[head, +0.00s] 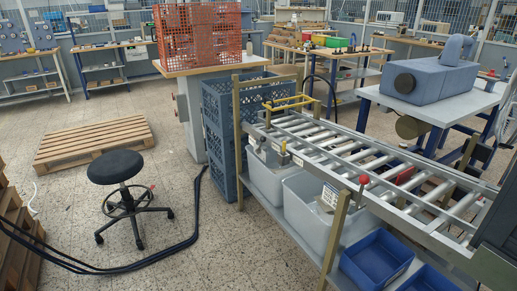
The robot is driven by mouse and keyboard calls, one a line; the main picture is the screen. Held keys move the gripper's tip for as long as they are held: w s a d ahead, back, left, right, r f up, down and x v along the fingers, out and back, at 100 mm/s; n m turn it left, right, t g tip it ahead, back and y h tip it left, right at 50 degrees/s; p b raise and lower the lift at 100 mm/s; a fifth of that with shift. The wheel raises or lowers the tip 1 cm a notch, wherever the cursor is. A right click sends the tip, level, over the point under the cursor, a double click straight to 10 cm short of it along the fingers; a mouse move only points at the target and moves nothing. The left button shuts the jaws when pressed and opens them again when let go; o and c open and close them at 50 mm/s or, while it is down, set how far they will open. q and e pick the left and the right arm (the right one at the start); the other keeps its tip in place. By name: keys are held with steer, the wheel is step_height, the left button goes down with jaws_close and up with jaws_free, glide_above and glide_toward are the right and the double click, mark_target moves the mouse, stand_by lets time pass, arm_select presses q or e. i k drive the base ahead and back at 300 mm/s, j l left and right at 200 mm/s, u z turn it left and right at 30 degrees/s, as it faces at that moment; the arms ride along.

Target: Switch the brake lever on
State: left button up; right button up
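A small lever with a red knob (363,181) stands up at the near side rail of the roller conveyor (420,228). It may be the brake lever; no label on it can be read. Its exact setting, on or off, cannot be told from this view. Neither of my grippers is in view.
Grey bins (312,222) and blue trays (376,262) sit on the shelf under the conveyor. Stacked blue crates (221,150) stand at its far end. A black stool (116,168), dark cables (150,262) and a wooden pallet (92,142) occupy the left floor. Open floor lies between stool and conveyor.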

mark_target(263, 139)
steer(key=i+j, duration=0.25)
steer(key=i, duration=0.35)
steer(key=i+j+u, duration=0.15)
steer(key=i, duration=0.45)
steer(key=i+j, duration=0.2)
steer(key=i, duration=0.4)
steer(key=i+j+u, duration=0.1)
steer(key=i, duration=0.5)
steer(key=k+j, duration=0.05)
steer(key=j, duration=0.05)
